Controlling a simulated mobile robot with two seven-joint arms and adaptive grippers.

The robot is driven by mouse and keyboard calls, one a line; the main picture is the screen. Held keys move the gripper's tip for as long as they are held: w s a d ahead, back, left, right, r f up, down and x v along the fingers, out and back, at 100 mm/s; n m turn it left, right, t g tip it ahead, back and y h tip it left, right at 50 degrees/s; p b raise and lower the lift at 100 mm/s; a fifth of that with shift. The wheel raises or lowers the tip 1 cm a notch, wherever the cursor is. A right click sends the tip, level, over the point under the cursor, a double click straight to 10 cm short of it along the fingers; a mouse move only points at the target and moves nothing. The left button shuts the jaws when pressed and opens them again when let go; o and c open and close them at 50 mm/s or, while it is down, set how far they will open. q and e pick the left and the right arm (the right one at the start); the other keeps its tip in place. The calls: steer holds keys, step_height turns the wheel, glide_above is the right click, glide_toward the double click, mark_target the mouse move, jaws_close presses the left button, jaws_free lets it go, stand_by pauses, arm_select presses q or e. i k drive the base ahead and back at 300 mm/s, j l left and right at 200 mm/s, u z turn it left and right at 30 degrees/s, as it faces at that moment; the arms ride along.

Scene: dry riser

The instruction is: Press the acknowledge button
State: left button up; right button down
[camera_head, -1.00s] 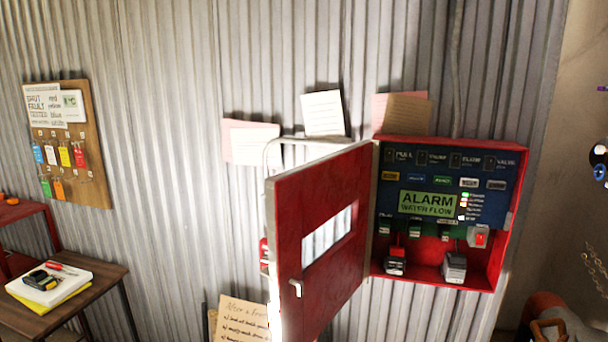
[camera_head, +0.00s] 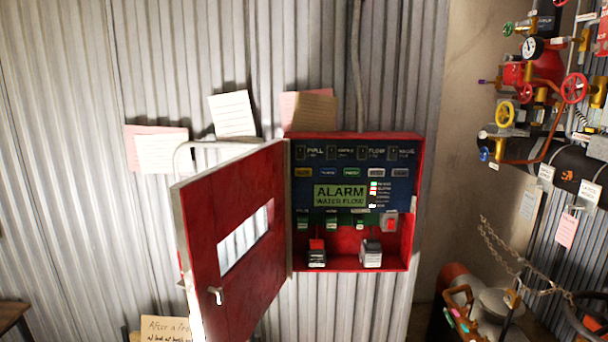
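The red alarm box (camera_head: 418,200) hangs on the corrugated wall with its red door (camera_head: 240,255) swung open to the left. Inside is a blue panel with a green screen (camera_head: 340,195) reading "ALARM WATER FLOW". A row of small buttons or labels in yellow, blue, green (camera_head: 352,172) and pale colours runs above the screen. Their lettering is too small to read, so I cannot tell which is the acknowledge button. Small lights stand right of the screen. Neither of my grippers is in view.
Two small devices, one dark with red (camera_head: 317,256) and one grey (camera_head: 371,256), sit at the box's bottom. Red pipework with valve wheels (camera_head: 574,88) fills the right side. A chain (camera_head: 505,262) hangs at lower right. A table edge (camera_head: 12,315) shows at far left.

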mark_target(299, 172)
steer(key=i+l, duration=0.65)
steer(key=l, duration=0.2)
steer(key=i+l+u, duration=0.1)
steer(key=i+l, duration=0.5)
steer(key=l, duration=0.25)
